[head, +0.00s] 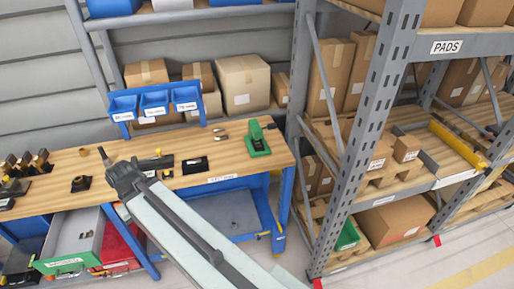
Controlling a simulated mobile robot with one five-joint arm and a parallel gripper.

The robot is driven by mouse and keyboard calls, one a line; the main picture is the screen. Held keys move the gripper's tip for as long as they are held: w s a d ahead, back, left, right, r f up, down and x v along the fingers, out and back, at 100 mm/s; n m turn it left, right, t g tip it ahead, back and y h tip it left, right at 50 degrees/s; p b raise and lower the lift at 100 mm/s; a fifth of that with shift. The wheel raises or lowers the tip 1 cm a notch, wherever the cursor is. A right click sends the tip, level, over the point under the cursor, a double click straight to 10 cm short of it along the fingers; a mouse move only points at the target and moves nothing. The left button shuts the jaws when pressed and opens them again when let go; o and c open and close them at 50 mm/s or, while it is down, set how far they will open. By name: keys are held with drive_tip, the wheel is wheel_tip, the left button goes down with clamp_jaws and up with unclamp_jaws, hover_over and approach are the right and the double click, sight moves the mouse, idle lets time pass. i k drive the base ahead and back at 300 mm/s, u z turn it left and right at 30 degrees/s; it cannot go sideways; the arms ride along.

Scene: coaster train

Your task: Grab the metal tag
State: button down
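My arm reaches from the bottom of the head view up and left, and my gripper (106,158) is over the left half of the wooden workbench (218,163). I cannot tell whether its fingers are open or shut, and I see nothing clearly held. Two small silvery pieces (220,135) lie on the bench, left of a green bench tool (257,140). One may be the metal tag, but they are too small to tell. They are well to the right of my gripper and apart from it.
Black holders (194,165) and dark fittings (81,183) stand on the bench. Blue bins (154,103) hang at its back, with cardboard boxes (243,83) behind. A grey rack (360,120) with boxes rises at the right. A drawer (75,238) stands open below the bench.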

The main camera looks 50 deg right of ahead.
sight(257, 143)
drive_tip(key=u, duration=0.8)
drive_tip(key=i, duration=0.95)
drive_tip(key=z, duration=1.6)
drive_tip(key=i, duration=0.3)
drive_tip(key=u, duration=0.75)
